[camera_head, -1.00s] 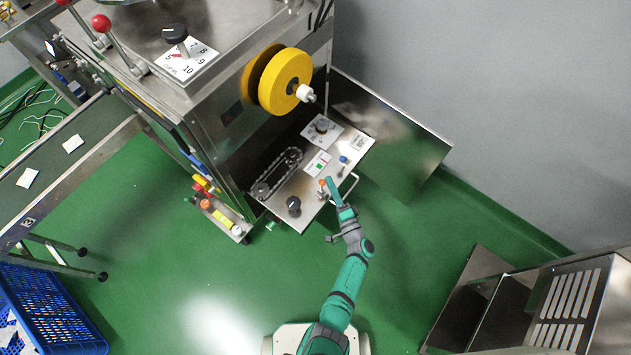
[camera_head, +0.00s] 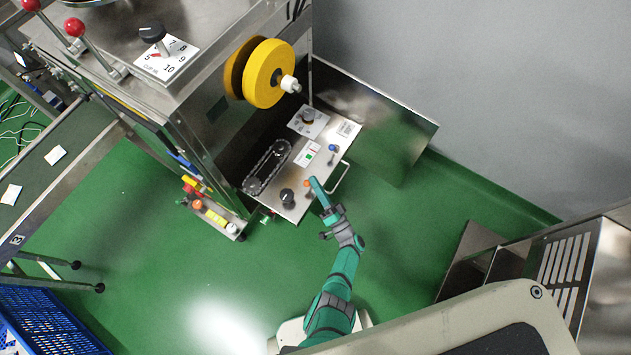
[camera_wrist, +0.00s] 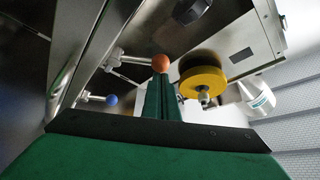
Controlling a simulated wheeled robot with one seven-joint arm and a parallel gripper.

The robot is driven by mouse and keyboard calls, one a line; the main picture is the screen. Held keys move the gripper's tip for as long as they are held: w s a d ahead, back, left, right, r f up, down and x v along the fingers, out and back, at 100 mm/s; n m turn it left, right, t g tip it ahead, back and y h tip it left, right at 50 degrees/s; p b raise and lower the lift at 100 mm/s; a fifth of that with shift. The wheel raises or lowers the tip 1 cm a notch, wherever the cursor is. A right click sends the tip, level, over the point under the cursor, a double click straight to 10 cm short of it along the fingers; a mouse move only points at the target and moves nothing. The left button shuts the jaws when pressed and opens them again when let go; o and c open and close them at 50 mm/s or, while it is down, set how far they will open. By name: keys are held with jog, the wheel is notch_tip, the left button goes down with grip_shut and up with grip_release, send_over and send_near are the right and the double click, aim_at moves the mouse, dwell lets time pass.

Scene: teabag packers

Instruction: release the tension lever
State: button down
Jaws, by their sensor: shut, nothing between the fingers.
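A lever with an orange ball (camera_head: 307,183) stands on the metal panel (camera_head: 293,207) of the packing machine. A second lever with a blue ball (camera_head: 332,148) stands farther back on the panel. The frames do not label either as the tension lever. My gripper (camera_head: 314,182) is shut and empty, with its tip right beside the orange ball. In the wrist view, the shut green fingers (camera_wrist: 161,98) point at the orange ball (camera_wrist: 161,63), which shows just past their tips. I cannot tell whether they touch. The blue ball (camera_wrist: 111,99) is to the left there.
A black knob (camera_head: 287,196) and a chain loop (camera_head: 266,167) are left of the gripper. A metal handle (camera_head: 341,180) juts from the panel's right edge. The yellow roll (camera_head: 268,73) hangs above. Green floor (camera_head: 400,240) is clear to the right.

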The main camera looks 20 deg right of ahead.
jog(key=shift+s+a+f, duration=0.15)
jog(key=shift+a, duration=0.05)
dwell(0.5)
notch_tip(320, 180, up, 3)
jog(key=w+d, duration=0.1)
jog(key=d, duration=0.2)
jog(key=f+v, duration=0.1)
jog(key=v, duration=0.8)
jog(key=shift+d, duration=0.25)
jog(key=shift+s, duration=0.1)
